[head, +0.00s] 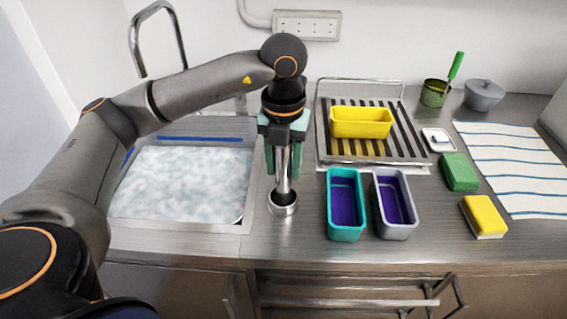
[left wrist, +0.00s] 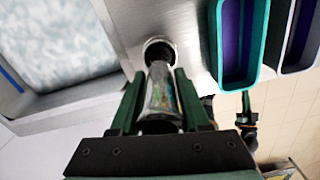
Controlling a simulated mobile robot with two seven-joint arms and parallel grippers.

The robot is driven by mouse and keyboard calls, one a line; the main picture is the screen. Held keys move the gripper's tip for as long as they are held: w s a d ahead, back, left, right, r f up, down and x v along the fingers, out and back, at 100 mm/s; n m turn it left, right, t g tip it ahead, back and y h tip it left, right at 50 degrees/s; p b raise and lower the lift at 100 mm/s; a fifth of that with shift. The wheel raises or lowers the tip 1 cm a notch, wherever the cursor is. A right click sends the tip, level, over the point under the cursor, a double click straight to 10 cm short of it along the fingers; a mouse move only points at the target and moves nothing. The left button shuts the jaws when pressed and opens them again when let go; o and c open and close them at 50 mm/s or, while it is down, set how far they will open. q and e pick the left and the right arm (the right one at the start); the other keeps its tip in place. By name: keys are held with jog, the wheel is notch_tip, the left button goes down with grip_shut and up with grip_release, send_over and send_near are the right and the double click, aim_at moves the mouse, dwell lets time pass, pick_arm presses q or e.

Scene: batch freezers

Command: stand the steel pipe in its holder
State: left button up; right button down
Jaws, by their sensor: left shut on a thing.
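My left gripper (head: 284,160) points straight down and is shut on the steel pipe (head: 284,178), a shiny tube held about upright between its green fingers. The pipe holder (head: 283,208), a short round steel cup with a dark mouth, stands on the counter directly below. The pipe's lower end is at the holder's mouth; I cannot tell how far inside it is. In the left wrist view the pipe (left wrist: 160,92) lies between both fingers, its far end overlapping the dark mouth of the holder (left wrist: 149,43).
A sink (head: 245,214) is left of the holder. A teal bin (head: 346,232) and a grey bin (head: 397,232) stand close on its right. A yellow tub (head: 361,122) sits on a drying rack (head: 322,130) behind. Bare counter lies in front of the holder.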

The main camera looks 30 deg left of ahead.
pick_arm(q)
jog(key=shift+f+b, duration=0.6)
jog(key=shift+f, duration=0.1)
jog(key=o, duration=0.9)
jog(key=shift+r, duration=0.1)
jog(key=shift+r+p, duration=4.2)
jog(key=shift+r, duration=1.35)
jog(key=shift+f, duration=0.1)
